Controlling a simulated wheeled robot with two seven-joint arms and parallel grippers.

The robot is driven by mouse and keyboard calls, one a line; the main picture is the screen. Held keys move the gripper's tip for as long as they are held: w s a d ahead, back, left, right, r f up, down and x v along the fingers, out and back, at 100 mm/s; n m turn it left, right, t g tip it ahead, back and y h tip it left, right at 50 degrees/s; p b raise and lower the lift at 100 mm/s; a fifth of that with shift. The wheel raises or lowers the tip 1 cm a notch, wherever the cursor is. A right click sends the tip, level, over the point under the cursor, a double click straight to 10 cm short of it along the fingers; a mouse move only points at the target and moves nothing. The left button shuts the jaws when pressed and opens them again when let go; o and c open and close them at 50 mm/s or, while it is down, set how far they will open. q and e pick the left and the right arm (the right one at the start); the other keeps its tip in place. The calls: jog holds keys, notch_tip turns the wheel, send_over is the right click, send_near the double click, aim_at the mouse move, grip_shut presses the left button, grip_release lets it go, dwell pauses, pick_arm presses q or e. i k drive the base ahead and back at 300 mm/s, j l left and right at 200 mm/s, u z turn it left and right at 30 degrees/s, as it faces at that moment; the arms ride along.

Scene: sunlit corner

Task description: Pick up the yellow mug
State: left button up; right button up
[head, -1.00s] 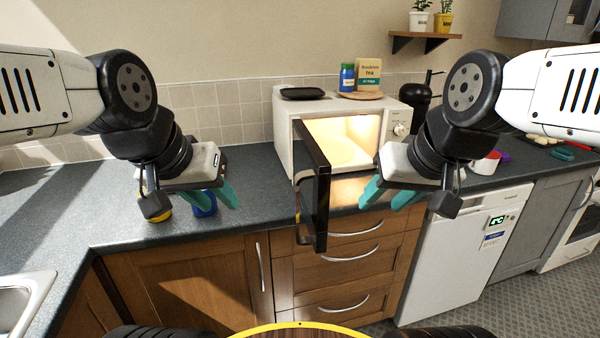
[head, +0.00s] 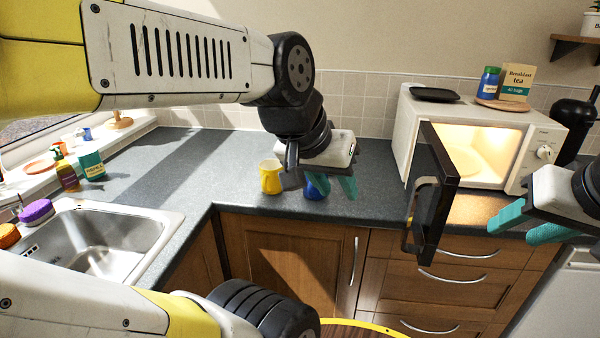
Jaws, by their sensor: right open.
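The yellow mug (head: 271,178) stands upright on the dark counter, left of my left gripper's fingers. My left gripper (head: 338,188) hangs over the counter with its teal fingers apart; nothing shows between them. It is apart from the yellow mug. A blue mug (head: 312,189) stands right behind those fingers and is partly hidden by them. My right gripper (head: 515,226) is open and empty at the right, in front of the microwave.
The microwave (head: 405,130) stands at right, its dark door (head: 432,195) swung open toward me. A sink (head: 95,240) is at left, with bottles and a sponge (head: 36,213) near it. Counter (head: 180,170) left of the yellow mug is clear.

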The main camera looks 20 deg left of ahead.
aim_at(269, 168)
jog(key=u, duration=1.15)
jog(key=l+u, duration=0.2)
jog(key=u, duration=0.2)
jog(key=l+u, duration=0.2)
jog(key=u, duration=0.2)
jog(key=l+u, duration=0.15)
jog(key=u, duration=0.25)
jog(key=l+u, duration=0.2)
jog(key=u, duration=0.2)
jog(key=k+j, duration=0.05)
